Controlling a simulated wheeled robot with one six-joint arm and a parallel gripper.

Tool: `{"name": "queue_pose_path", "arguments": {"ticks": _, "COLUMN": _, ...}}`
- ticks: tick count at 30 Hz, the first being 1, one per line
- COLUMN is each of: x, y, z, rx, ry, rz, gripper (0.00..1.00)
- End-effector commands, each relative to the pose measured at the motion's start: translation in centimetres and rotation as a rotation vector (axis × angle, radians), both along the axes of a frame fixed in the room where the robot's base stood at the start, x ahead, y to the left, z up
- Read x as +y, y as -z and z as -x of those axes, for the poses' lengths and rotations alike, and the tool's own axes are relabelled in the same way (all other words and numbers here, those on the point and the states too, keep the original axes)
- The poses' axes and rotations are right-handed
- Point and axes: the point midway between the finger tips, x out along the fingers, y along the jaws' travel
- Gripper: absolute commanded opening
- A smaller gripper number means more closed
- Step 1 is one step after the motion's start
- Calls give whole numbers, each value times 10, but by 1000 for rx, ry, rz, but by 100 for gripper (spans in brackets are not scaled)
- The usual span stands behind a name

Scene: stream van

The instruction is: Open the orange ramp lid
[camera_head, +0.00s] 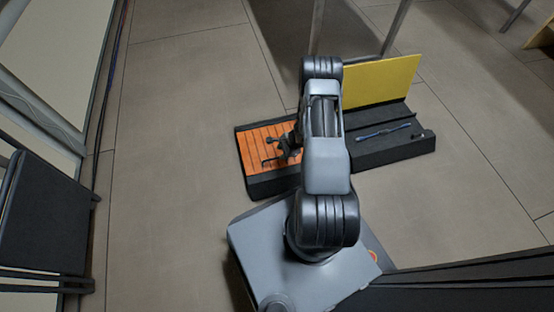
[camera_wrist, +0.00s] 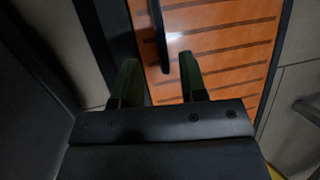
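The orange ramp lid (camera_head: 257,143) has dark stripes and lies flat and shut on the left part of a low black case. It fills the upper right of the wrist view (camera_wrist: 225,45). A dark bar handle (camera_wrist: 157,25) runs along the lid near its edge. My gripper (camera_head: 284,150) is over the lid's right part in the head view. In the wrist view its two fingers are apart, with the handle's near end between or just ahead of the tips. I cannot tell whether they touch it. My arm hides part of the case.
The case's right part (camera_head: 395,155) is open, with a yellow lid (camera_head: 382,80) standing up behind it. A blue tool (camera_head: 384,131) lies in that part. Metal legs stand behind the case. Bare tiled floor (camera_head: 180,120) lies to the left.

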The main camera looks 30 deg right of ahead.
Motion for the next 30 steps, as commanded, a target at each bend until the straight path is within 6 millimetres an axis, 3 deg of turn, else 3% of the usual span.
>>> {"name": "queue_pose_path", "arguments": {"ticks": 3, "x": 8, "y": 24, "z": -5, "rx": 0, "ry": -1, "rz": -1, "gripper": 39}}
{"name": "queue_pose_path", "arguments": {"ticks": 12, "x": 19, "y": 50, "z": -13, "rx": 0, "ry": -1, "rz": -1, "gripper": 39}}
{"name": "queue_pose_path", "arguments": {"ticks": 25, "x": 21, "y": 54, "z": -15, "rx": -1, "ry": -1, "rz": -1, "gripper": 39}}
{"name": "queue_pose_path", "arguments": {"ticks": 30, "x": 21, "y": 54, "z": -15, "rx": 0, "ry": -1, "rz": -1, "gripper": 24}}
